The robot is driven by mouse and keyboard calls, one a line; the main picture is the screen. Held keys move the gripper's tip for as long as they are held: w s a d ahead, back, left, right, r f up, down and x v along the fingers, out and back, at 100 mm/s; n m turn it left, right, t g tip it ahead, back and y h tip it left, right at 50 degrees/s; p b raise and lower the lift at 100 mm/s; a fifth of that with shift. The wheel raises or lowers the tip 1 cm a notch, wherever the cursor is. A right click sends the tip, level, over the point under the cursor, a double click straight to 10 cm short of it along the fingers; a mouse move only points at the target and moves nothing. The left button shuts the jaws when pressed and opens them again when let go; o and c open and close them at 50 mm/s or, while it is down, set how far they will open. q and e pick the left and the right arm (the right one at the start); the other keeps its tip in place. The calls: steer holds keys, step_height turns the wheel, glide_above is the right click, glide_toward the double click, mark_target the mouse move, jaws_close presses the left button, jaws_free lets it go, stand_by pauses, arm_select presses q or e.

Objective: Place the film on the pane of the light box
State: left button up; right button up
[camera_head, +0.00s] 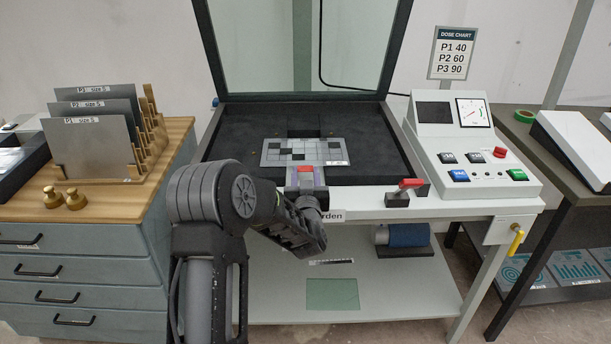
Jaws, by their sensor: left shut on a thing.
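The film (276,153) is a grey sheet with a grid of clear and black squares and a small label at its right corner. It lies flat or hovers just above the black bed (240,130) of the central machine; I cannot tell if it touches. My left gripper (305,172) is shut on the middle of its near edge, fingers pointing away from me. The machine's framed glass lid (268,45) stands raised behind the bed. A white box with a sloped face (572,138) stands on the right table. I cannot tell which is the light box. My right gripper is not in view.
A control console (470,150) with buttons and a dial stands right of the bed. A red-handled lever (405,190) sits at the bed's front right. Labelled plates (92,145) stand in a wooden rack at left, near brass weights (66,199). The bed's sides are clear.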

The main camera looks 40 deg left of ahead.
arm_select(q)
steer(key=shift+f, duration=0.15)
steer(key=o, duration=1.3)
steer(key=b+v, duration=0.1)
steer(key=v, duration=1.1)
